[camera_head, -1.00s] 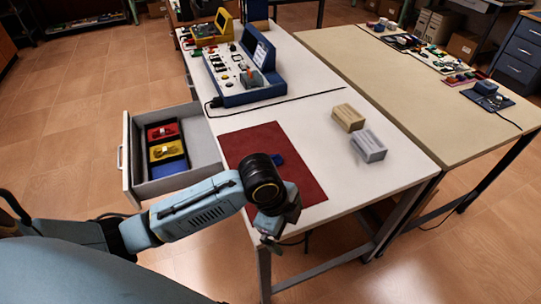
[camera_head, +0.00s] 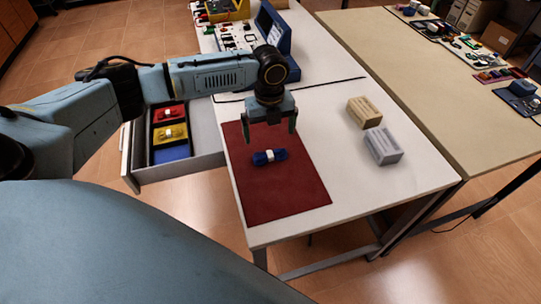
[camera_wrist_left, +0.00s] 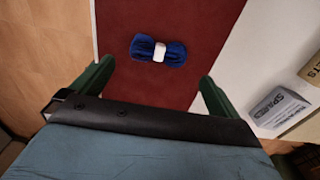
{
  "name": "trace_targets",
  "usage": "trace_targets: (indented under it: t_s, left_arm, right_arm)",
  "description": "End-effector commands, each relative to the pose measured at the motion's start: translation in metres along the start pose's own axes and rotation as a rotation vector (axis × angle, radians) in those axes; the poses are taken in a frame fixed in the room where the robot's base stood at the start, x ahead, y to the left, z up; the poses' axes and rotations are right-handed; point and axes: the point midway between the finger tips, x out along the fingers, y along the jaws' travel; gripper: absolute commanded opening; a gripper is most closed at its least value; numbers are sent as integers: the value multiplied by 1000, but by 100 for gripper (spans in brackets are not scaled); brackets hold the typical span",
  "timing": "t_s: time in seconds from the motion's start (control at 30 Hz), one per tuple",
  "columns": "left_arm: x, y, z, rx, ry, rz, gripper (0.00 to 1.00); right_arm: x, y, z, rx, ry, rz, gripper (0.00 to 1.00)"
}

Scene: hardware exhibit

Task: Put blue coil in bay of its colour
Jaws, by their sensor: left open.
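The blue coil (camera_head: 269,157), tied with a white band, lies on the dark red mat (camera_head: 285,192) on the white table. In the left wrist view the blue coil (camera_wrist_left: 158,50) lies ahead of the fingers, near the middle. My left gripper (camera_head: 269,133) is open and empty, pointing down above the coil and apart from it. An open drawer (camera_head: 208,146) at the left of the table holds a black tray with a red bay (camera_head: 164,114), a yellow bay (camera_head: 167,133) and a blue bay (camera_head: 171,153). A coil shows in the red and yellow bays; the blue bay looks empty.
A tan box (camera_head: 364,112) and a grey box (camera_head: 383,146) stand on the table right of the mat. A blue electronics case (camera_head: 273,35) and a black cable are farther back. A second, beige table (camera_head: 415,80) stands to the right.

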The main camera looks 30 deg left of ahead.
Motion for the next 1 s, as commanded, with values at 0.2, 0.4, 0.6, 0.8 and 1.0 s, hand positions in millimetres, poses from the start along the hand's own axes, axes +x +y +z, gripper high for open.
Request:
trace_targets:
  t_s: [0.2,0.4,0.6,0.8,1.0]
  left_arm:
    - [27,0,0,-1,0,-1,100]
    - [46,1,-3,0,0,1,100]
    - [74,1,-5,-2,0,0,100]
    - [81,1,-5,0,-1,-1,100]
    - [80,1,-5,-1,-1,-1,91]
  right_arm:
    - [4,-2,1,1,-2,-2,100]
    - [6,-2,1,0,-1,-2,100]
    - [10,-2,0,0,1,-2,100]
    - [10,-2,-2,0,3,-2,100]
    - [10,-1,-2,0,3,-2,100]
